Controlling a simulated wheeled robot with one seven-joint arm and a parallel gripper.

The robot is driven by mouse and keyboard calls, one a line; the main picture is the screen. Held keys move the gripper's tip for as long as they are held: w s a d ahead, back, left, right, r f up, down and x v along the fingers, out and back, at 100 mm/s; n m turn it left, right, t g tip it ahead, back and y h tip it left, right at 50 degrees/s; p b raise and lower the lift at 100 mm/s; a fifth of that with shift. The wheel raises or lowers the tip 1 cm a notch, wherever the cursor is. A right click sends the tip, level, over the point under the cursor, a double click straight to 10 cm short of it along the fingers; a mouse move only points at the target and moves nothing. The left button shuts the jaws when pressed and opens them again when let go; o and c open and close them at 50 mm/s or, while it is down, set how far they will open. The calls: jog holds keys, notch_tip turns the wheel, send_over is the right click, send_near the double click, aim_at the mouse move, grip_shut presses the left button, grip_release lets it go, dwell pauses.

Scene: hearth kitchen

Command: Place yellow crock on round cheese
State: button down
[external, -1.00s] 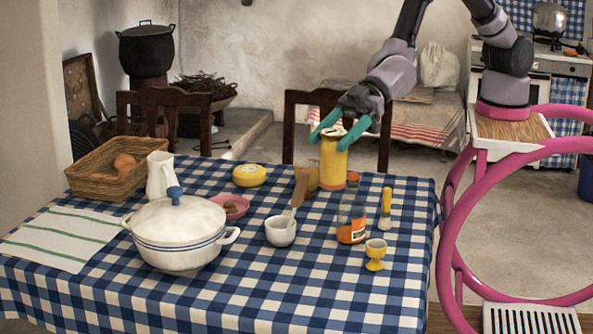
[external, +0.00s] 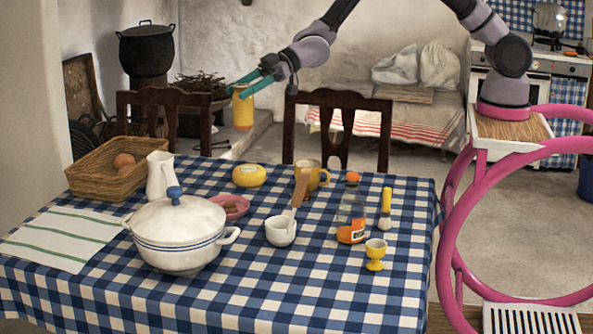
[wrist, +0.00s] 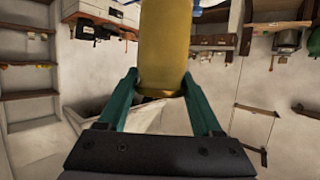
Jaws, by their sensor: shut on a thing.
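My gripper (external: 252,86) is shut on the yellow crock (external: 243,109) and holds it up in the air, roughly upright, above the far side of the table. In the wrist view the crock (wrist: 163,50) stands between the green fingers (wrist: 160,95). The round cheese (external: 249,176) is a yellow wheel lying on the checked cloth near the back of the table. In the external view the crock appears above the cheese and slightly left of it, clearly apart. The cheese cannot be made out in the wrist view.
A yellow mug (external: 313,176) stands right of the cheese. A glass bottle (external: 351,212) stands further right. Chairs (external: 338,98) stand behind the table.

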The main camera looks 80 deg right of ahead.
jog(key=w+d+m+t+h, duration=0.1)
jog(key=w+d, duration=0.3)
jog(key=d, duration=0.8)
jog(key=w+d+m+h, duration=0.1)
jog(key=w+d, duration=0.3)
jog(key=d, duration=0.8)
notch_tip(320, 180, down, 21)
jog(key=shift+d+f+t, duration=0.15)
jog(key=shift+d+t, duration=0.15)
jog(key=shift+d, duration=0.15)
jog(key=shift+c, duration=0.3)
grip_release()
jog(key=shift+s+f, duration=0.1)
jog(key=shift+f, duration=0.1)
jog(key=shift+r, duration=0.1)
